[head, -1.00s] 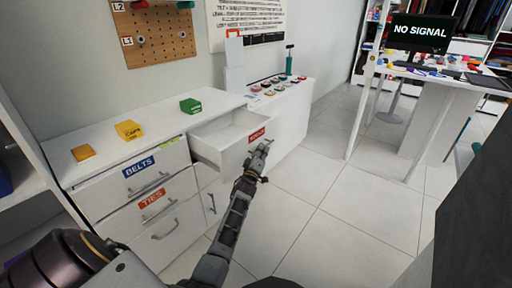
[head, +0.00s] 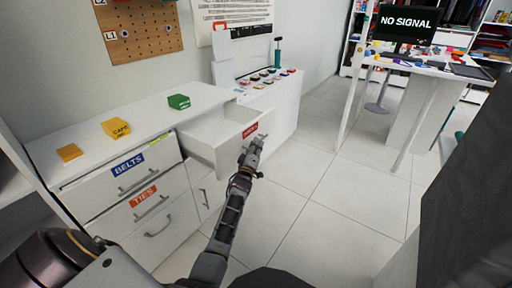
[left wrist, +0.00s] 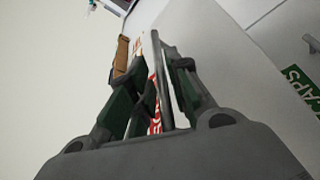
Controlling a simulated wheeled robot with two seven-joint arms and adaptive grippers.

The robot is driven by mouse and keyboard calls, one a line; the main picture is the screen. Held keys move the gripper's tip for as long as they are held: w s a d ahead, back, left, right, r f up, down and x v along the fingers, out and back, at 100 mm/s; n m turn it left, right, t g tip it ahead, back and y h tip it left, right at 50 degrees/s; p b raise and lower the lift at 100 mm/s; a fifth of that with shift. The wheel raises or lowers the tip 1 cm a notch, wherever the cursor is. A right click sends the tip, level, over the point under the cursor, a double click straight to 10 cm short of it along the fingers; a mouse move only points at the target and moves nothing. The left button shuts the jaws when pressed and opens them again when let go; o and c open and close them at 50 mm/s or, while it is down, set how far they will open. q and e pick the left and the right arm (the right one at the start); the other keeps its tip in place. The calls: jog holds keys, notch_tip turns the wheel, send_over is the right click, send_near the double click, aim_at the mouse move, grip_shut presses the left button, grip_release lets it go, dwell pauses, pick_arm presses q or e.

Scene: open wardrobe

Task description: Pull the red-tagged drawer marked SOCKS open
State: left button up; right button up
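The red-tagged drawer (head: 222,152) stands pulled out from the white cabinet, with its empty-looking inside visible from above. Its red tag (head: 250,130) is on the front; the lettering is too small to read in the head view. My left gripper (head: 251,150) is at the drawer front, just below the tag. In the left wrist view the thin bar handle (left wrist: 156,60) runs between the fingers of my left gripper (left wrist: 154,68), which look closed on it. Part of the red tag (left wrist: 155,118) shows between the fingers. My right gripper is not in view.
Drawers with a blue BELTS tag (head: 127,165) and an orange TIES tag (head: 143,195) are shut at the left. Yellow and green blocks stand on the cabinet top (head: 150,122). A table (head: 430,70) with a screen stands at the back right. The floor (head: 310,200) between is clear.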

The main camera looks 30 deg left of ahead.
pick_arm(q)
jog(key=v, duration=0.7)
jog(key=shift+s, duration=0.25)
dwell(0.5)
jog(key=shift+f, duration=0.1)
jog(key=shift+d, duration=0.1)
dwell(0.3)
